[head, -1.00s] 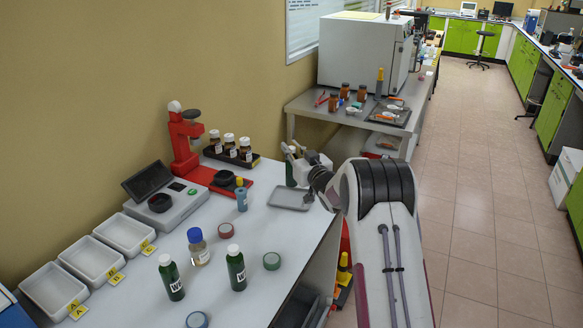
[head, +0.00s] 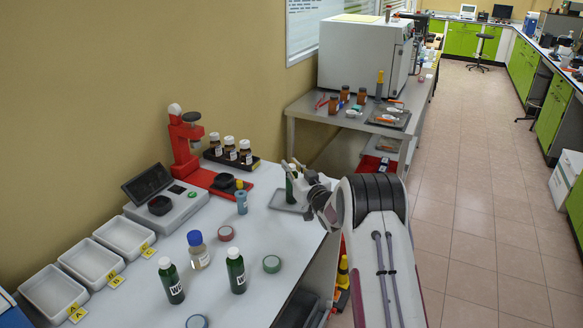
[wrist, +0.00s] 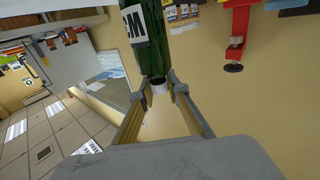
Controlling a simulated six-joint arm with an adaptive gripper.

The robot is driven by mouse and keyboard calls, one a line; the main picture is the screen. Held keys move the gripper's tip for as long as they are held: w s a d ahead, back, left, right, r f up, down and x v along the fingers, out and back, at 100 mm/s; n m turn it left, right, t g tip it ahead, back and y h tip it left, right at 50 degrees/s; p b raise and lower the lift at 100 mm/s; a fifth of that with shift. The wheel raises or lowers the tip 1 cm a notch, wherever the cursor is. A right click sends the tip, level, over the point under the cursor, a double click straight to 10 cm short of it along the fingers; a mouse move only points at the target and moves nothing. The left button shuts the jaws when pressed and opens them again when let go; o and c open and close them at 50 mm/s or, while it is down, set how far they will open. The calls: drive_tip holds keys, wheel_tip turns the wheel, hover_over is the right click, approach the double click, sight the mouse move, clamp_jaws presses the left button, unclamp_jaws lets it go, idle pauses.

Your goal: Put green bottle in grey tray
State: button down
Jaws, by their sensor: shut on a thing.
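A green bottle (head: 290,190) with a white cap is held by my gripper (head: 294,168). The wrist view shows the bottle (wrist: 147,42) with part of a white label, and my gripper (wrist: 161,84) shut around its capped neck. In the head view the bottle stands over the grey tray (head: 283,207) at the table's far right end. I cannot tell whether its base touches the tray. My gripper and arm hide part of the tray. Two other green bottles with white caps, a left one (head: 171,284) and a right one (head: 236,272), stand upright on the front of the table.
Several pale trays, one of them nearest (head: 52,292), line the left edge. A blue-capped bottle (head: 198,252), tape rolls (head: 271,264), a blue cylinder (head: 242,202), a scale (head: 168,210) and a red stand (head: 188,150) share the white table. Bare surface lies in front of the tray.

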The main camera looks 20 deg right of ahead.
drive_tip(key=shift+f, duration=0.2)
idle(0.3)
drive_tip(key=c, duration=2)
unclamp_jaws()
drive_tip(key=shift+o, duration=0.2)
drive_tip(key=shift+r, duration=0.2)
drive_tip(key=s+d, duration=0.1)
drive_tip(key=s, duration=1.1)
drive_tip(key=shift+d, duration=0.2)
